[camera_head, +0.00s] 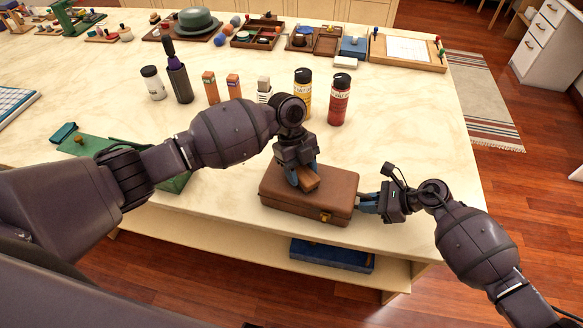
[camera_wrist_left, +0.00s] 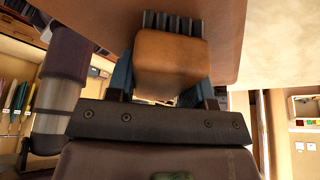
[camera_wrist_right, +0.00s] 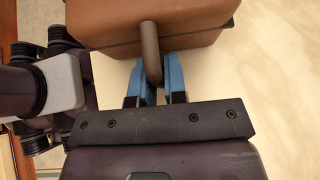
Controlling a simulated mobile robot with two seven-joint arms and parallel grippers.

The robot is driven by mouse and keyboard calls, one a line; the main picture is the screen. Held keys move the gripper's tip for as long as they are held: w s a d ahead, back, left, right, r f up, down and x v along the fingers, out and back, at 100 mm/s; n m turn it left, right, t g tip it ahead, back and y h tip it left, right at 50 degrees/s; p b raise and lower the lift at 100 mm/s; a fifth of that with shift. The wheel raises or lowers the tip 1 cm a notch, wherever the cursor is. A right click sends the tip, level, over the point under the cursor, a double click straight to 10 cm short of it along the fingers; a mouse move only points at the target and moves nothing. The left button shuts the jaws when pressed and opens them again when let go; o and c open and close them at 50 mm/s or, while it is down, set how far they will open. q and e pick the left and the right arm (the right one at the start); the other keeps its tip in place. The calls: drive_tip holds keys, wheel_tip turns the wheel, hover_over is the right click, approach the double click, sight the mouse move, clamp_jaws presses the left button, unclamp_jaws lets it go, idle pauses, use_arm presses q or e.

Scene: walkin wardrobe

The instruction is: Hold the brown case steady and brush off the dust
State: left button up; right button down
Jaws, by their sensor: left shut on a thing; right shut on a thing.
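The brown case (camera_head: 284,192) lies flat and closed near the front edge of the table, its clasp toward me. My right gripper (camera_head: 368,203) is at its right end, shut on the case's handle (camera_wrist_right: 150,48). The blue fingers sit on both sides of the handle in the right wrist view. My left gripper (camera_head: 303,176) is above the case lid, shut on a wooden brush (camera_wrist_left: 172,66). The brush's dark bristles (camera_wrist_left: 174,22) point at the case surface in the left wrist view; I cannot tell if they touch. No dust can be made out.
Behind the case stand a yellow bottle (camera_head: 303,92), a red bottle (camera_head: 339,100) and several small boxes. The tabletop right of the bottles is clear.

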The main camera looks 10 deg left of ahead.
sight(317, 176)
use_arm(q)
drive_tip(key=d, duration=0.4)
drive_tip(key=shift+s, duration=0.2)
drive_tip(key=shift+a+r, duration=0.15)
drive_tip(key=shift+r, duration=3.9)
use_arm(e)
drive_tip(key=c, duration=1.1)
unclamp_jaws()
drive_tip(key=w+v, duration=0.1)
drive_tip(key=v, duration=1.1)
drive_tip(key=shift+s, duration=0.5)
